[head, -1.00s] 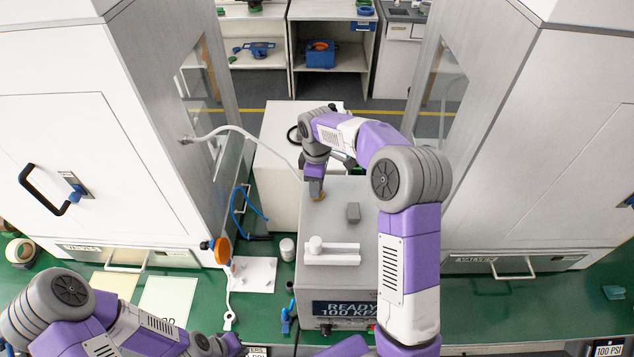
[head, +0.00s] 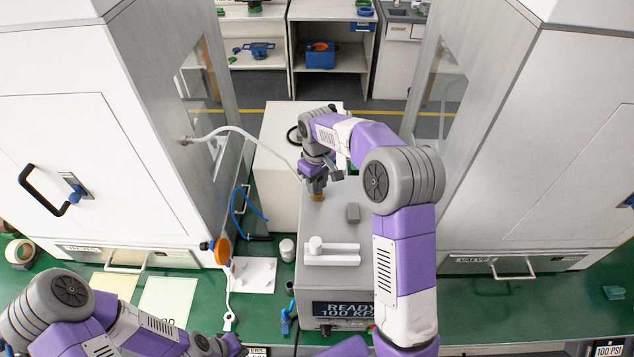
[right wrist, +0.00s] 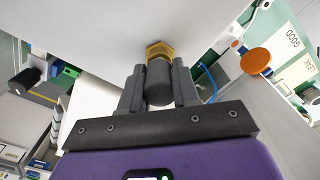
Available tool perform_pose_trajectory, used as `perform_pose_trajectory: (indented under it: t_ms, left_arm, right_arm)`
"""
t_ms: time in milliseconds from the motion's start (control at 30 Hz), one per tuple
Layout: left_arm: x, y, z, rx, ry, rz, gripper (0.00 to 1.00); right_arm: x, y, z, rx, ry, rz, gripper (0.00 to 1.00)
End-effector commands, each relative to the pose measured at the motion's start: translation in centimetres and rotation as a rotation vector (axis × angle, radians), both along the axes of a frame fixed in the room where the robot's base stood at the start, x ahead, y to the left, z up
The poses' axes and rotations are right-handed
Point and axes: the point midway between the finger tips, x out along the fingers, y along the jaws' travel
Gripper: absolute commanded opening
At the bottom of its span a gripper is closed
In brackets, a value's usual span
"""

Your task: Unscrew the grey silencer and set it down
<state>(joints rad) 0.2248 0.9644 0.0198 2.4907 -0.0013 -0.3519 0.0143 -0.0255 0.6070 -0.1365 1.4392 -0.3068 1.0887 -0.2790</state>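The grey silencer (right wrist: 159,84) is a short dark cylinder between the two fingers of my right gripper (right wrist: 158,92). The fingers lie close against both its sides, shut on it. Its far end meets a brass hex fitting (right wrist: 158,50) on the pale machine surface; I cannot tell how far it is threaded in. In the head view my right gripper (head: 316,187) points down at the brass fitting (head: 318,196) on the rear left of the grey press box (head: 335,285), and hides the silencer. My left gripper (head: 220,344) is low at the left, its fingers not clear.
Tall white cabinets flank both sides. Green bench (head: 500,310) is mostly free at right.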

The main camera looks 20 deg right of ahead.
Motion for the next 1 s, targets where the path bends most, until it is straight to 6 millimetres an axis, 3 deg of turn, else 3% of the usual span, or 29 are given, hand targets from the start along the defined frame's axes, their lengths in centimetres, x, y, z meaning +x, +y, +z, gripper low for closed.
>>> perform_pose_trajectory:
  t_ms: [167,433,1000]
  left_arm:
    - [0.0,0.0,0.0,0.000,0.000,0.000,0.00]
    - [0.0,0.0,0.0,0.000,0.000,0.000,0.00]
    - [0.0,0.0,1.4,0.000,0.000,0.000,0.00]
  right_arm:
    - [0.0,0.0,0.0,0.001,0.000,0.130,0.13]
    - [-0.1,0.0,0.0,0.001,0.000,0.527,0.13]
    - [-0.1,0.1,1.8,0.000,0.000,0.523,0.13]
